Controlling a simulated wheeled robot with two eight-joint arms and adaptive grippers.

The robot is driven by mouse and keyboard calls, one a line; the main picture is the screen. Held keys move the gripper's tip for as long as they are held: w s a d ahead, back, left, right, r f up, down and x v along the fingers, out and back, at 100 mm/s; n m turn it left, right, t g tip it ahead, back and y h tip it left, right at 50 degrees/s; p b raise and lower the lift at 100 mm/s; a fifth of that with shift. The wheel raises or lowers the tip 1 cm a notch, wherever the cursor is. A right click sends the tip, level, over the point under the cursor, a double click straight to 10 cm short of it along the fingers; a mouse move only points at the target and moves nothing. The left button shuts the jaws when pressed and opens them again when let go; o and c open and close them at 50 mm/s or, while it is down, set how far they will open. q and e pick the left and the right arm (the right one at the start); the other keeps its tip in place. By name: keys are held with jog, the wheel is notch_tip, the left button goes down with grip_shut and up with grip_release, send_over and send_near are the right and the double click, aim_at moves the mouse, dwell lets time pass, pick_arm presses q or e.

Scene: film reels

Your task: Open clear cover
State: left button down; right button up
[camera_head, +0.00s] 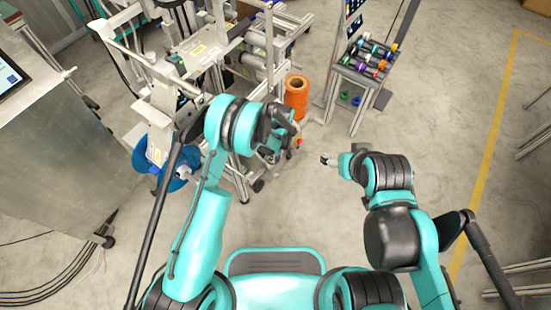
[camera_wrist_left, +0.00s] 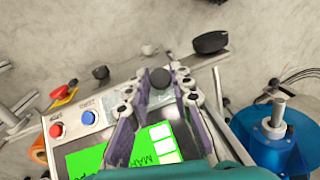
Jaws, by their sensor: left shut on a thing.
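In the left wrist view, my left gripper (camera_wrist_left: 158,88) has its two purple-grey fingers around a dark round knob (camera_wrist_left: 160,77) and is shut on it. The knob sits at the far edge of a control box with a green label (camera_wrist_left: 88,158). I cannot clearly make out the outline of the clear cover; a pale see-through patch shows near the fingers. In the head view, my left gripper (camera_head: 278,146) is partly hidden by its own arm beside the machine. My right gripper (camera_head: 329,160) is over open floor, apart from everything; its fingers are too small to judge.
The box carries a red button (camera_wrist_left: 56,130) and a blue button (camera_wrist_left: 88,117). A blue reel (camera_wrist_left: 270,140) is at the right. In the head view, an orange roll (camera_head: 297,92) and a rack of coloured spools (camera_head: 372,60) stand beyond my grippers.

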pick_arm(q)
jog(key=w+a+r, duration=0.1)
jog(key=w+a+r+p, duration=0.1)
jog(key=r, duration=0.1)
jog(key=shift+a+r, duration=0.2)
jog(key=shift+a, duration=0.15)
jog(key=c, duration=1.3)
grip_release()
jog(key=r, duration=0.8)
jog(key=w+d+r, duration=0.1)
jog(key=r, duration=0.2)
jog(key=shift+d+r, duration=0.1)
jog(key=shift+r, duration=0.3)
